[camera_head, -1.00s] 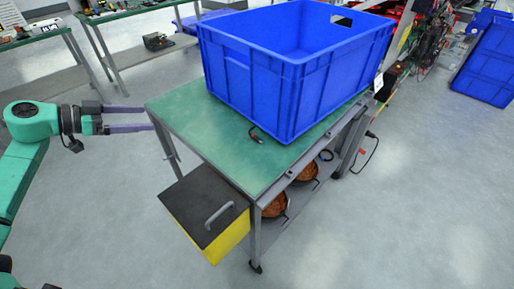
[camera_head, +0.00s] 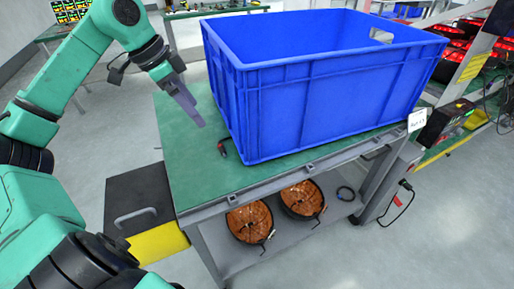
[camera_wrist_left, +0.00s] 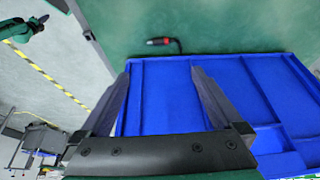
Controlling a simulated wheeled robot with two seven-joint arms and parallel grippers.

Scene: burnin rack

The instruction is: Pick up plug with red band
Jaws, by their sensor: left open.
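The plug with red band (camera_head: 222,150) is a small dark plug with a bit of red. It lies on the green table top (camera_head: 190,165), close to the left end of the blue crate. It also shows in the left wrist view (camera_wrist_left: 158,41), with a short dark cable. My left gripper (camera_head: 194,112) is above the table, up and left of the plug, apart from it. In the left wrist view its fingers (camera_wrist_left: 165,68) are spread and empty. My right gripper is not in view.
A large blue crate (camera_head: 300,110) fills most of the table and stands beside the plug. A black and yellow drawer box (camera_head: 160,243) hangs at the table's left side. Two round orange-topped things (camera_head: 250,220) sit on the lower shelf. The table's left part is clear.

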